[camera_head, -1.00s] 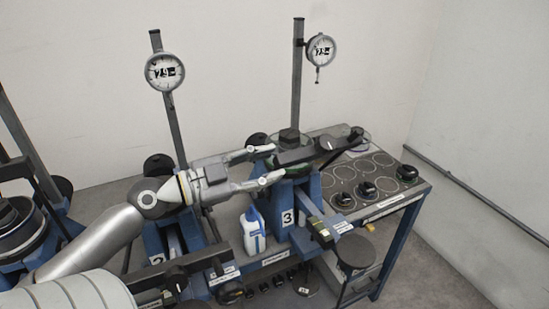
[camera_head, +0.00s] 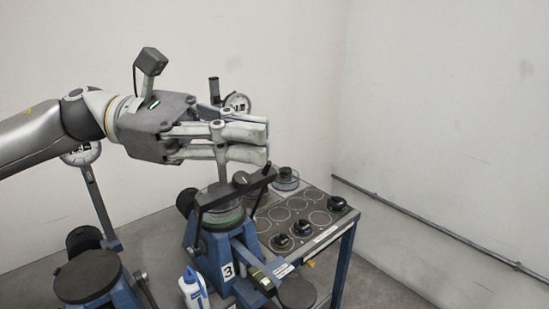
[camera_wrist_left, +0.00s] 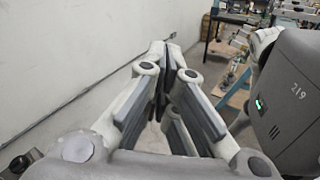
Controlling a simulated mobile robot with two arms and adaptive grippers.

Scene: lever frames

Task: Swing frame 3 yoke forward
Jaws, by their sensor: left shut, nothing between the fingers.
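Frame 3 is the blue stand with the white "3" label (camera_head: 228,270), low in the middle of the head view. Its yoke, a black bar (camera_head: 236,189), lies slanted across the top of the stand, rising to the right. A round, green-edged part (camera_head: 222,215) shows under the bar. My left gripper (camera_head: 266,144) is above the yoke and apart from it, fingers pointing right. It is shut and empty; its fingers also meet in the left wrist view (camera_wrist_left: 166,48). It hides part of the dial post behind.
A table panel (camera_head: 310,245) with ringed spots and several black knobs (camera_head: 303,227) lies right of frame 3. A white bottle (camera_head: 194,289) stands at its front left. Another blue stand with a dark round top (camera_head: 88,276) is further left. The space right of the gripper is clear.

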